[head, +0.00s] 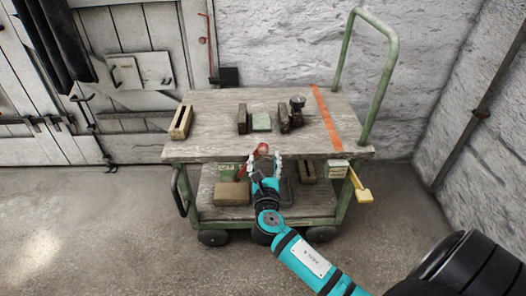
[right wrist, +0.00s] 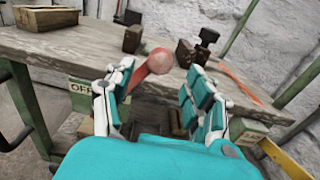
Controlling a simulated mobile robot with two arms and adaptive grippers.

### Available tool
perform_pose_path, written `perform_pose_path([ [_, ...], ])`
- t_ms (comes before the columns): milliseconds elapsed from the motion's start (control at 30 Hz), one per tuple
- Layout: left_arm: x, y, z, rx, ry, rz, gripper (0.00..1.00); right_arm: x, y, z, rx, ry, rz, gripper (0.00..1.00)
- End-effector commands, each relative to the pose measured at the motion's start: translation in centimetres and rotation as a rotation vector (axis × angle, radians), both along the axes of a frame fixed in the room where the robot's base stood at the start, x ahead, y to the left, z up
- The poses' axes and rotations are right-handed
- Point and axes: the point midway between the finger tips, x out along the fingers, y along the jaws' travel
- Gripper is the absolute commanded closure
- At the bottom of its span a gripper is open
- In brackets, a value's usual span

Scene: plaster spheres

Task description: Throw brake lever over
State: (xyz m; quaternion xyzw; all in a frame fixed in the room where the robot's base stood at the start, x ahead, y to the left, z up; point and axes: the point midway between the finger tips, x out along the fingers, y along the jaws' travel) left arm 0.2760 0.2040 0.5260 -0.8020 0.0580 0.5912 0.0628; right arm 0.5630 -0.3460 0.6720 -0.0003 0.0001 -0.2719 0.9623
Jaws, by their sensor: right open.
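The brake lever has a red ball knob (head: 262,149) at the front edge of the cart's upper deck, near its middle. In the right wrist view the knob (right wrist: 159,61) shows between and just beyond my fingertips, with a red stem running down to the left behind the left finger. My right gripper (head: 265,160) is open, its fingers on either side of the knob; I cannot tell whether they touch it. A green plate marked OFF (right wrist: 84,87) is left of the lever. The lever's lower end is hidden. My left gripper is not in view.
The wooden cart deck (head: 210,150) carries several blocks, a slotted wooden box (head: 181,122) and a dark knobbed piece (head: 297,110). A green handrail (head: 384,75) rises at right. A yellow handle (head: 362,190) sticks out at front right. The floor in front is clear.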

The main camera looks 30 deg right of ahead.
Motion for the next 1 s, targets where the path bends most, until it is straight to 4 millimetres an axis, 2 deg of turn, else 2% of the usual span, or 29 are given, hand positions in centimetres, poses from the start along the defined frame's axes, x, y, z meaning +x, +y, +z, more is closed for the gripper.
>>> perform_pose_path([
  [100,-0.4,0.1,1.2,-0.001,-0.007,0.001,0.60,2.1,-1.3,-0.1,-0.002,-0.002,-0.001,0.45],
  [300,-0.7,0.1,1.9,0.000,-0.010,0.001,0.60,4.3,-2.6,-0.1,0.000,0.000,0.001,0.45],
  [700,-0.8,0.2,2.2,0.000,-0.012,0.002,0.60,4.9,-3.0,0.0,0.001,0.001,0.000,0.45],
  [1000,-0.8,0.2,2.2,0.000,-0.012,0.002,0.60,4.9,-3.0,-0.1,0.001,0.001,0.000,0.83],
])
